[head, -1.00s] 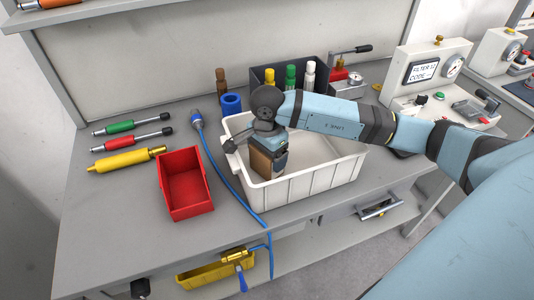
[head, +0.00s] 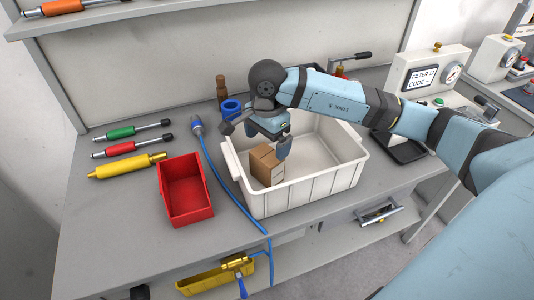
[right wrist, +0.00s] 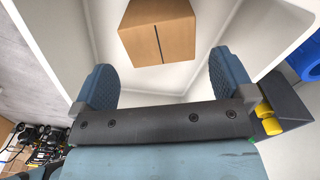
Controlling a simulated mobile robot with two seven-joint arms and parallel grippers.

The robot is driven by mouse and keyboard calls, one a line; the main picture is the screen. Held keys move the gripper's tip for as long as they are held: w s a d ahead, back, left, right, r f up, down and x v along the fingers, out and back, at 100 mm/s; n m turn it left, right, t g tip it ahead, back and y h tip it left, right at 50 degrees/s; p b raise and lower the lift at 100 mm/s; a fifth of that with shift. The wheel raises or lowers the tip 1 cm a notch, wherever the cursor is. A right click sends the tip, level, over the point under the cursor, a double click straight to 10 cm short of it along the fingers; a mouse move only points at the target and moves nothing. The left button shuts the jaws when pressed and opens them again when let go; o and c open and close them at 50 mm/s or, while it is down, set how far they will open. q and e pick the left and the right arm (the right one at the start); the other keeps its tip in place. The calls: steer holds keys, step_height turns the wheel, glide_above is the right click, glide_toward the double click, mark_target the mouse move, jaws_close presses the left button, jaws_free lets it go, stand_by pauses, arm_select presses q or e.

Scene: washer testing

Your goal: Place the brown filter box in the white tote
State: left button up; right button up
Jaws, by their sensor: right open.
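The brown filter box (head: 266,163) stands inside the white tote (head: 312,190), near its left end. In the right wrist view the brown filter box (right wrist: 158,32) is beyond the fingertips, apart from them, with the pale walls of the tote around it. My right gripper (head: 282,140) is open and empty above the box. Its two blue fingers (right wrist: 160,75) are spread wide in the wrist view. My left gripper is not in view.
A red bin (head: 185,190) stands left of the tote, with a blue cable (head: 222,172) between them. Green, red and yellow tools (head: 127,165) lie at the left. A tester (head: 430,72) with a screen stands at the right.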

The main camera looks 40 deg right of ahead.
steer(key=shift+r, duration=2.35)
